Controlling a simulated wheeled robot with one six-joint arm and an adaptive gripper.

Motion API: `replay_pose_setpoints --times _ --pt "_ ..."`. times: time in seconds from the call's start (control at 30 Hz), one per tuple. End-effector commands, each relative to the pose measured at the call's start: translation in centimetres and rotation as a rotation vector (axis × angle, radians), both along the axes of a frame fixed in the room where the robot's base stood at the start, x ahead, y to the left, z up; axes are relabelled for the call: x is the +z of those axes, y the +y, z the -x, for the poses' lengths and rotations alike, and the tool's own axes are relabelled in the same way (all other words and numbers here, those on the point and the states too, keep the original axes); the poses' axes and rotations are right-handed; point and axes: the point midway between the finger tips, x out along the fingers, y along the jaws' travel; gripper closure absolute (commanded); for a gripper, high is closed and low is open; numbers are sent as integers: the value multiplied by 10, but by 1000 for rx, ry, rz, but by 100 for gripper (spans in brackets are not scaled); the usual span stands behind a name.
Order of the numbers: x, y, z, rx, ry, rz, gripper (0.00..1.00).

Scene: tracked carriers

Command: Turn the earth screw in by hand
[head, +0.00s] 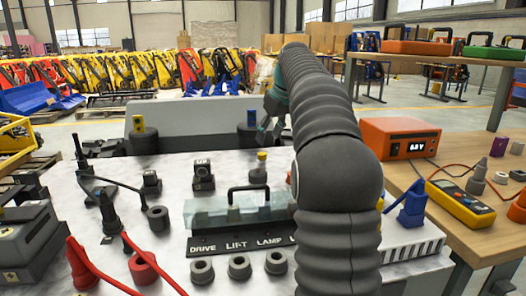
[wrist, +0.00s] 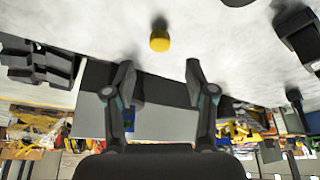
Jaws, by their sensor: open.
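A small yellow-topped knob (head: 262,157), which looks like the earth screw, stands on the pale marbled top behind the black carry handle. In the wrist view a yellow knob (wrist: 159,41) shows beyond the fingertips, roughly centred between them. My gripper (head: 268,132) is partly hidden by my arm in the head view and hangs above and behind the knob. In the wrist view my gripper (wrist: 160,80) is open, with nothing between its fingers. It is apart from the knob. The screw's thread and seat cannot be made out.
A labelled strip (head: 236,250) with a clear cover and black handle (head: 248,192) lies in front. Black posts and round sockets (head: 202,270) stand around. Red clamps (head: 80,262) with cables are at front left. A bench with an orange meter (head: 398,137) is at right.

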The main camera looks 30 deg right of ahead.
Motion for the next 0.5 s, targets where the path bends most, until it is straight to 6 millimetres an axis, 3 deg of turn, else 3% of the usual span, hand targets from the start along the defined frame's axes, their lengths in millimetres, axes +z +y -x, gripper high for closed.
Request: replay_pose_setpoints --times 0.2,0.5 --pt "-36 4 -14 -1 2 -1 45" --pt "-60 7 -24 -1 0 0 45"
